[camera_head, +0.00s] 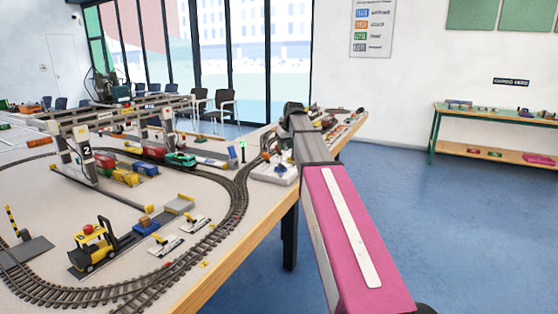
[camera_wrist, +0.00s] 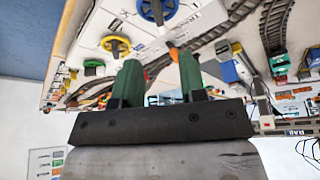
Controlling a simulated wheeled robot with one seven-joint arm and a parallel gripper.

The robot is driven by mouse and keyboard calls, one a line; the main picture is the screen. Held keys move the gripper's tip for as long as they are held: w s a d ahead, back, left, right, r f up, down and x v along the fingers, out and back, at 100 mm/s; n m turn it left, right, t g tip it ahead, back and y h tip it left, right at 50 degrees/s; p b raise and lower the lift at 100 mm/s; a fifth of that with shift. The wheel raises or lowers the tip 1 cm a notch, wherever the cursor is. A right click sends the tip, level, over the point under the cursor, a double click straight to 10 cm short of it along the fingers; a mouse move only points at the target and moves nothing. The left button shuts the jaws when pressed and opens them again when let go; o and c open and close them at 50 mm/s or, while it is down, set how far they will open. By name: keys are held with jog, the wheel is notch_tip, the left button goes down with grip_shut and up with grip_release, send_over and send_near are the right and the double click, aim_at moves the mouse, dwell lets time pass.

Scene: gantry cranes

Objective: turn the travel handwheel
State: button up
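In the wrist view, which is upside down, a blue handwheel (camera_wrist: 157,9) is at the top edge and a yellow handwheel (camera_wrist: 115,46) is at upper left. Both sit on a pale panel on the table. I cannot read which one is the travel handwheel. My gripper (camera_wrist: 158,66) has two green fingers spread apart with a gap between them. It is open, holds nothing visible, and appears apart from both wheels. In the head view my arm hides the fingers. A white control base (camera_head: 272,172) with a blue part shows just left of the arm.
The layout table (camera_head: 225,262) carries curved track (camera_head: 240,190), a gantry crane (camera_head: 75,150) marked 2, coloured wagons and a yellow forklift (camera_head: 92,248). A green-legged shelf table (camera_head: 480,152) stands at the right wall. The blue floor between is clear.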

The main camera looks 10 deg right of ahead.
aim_at(280, 163)
jog(key=x, duration=1.1)
jog(key=shift+w+r, duration=0.15)
jog(key=shift+w, duration=0.1)
grip_shut()
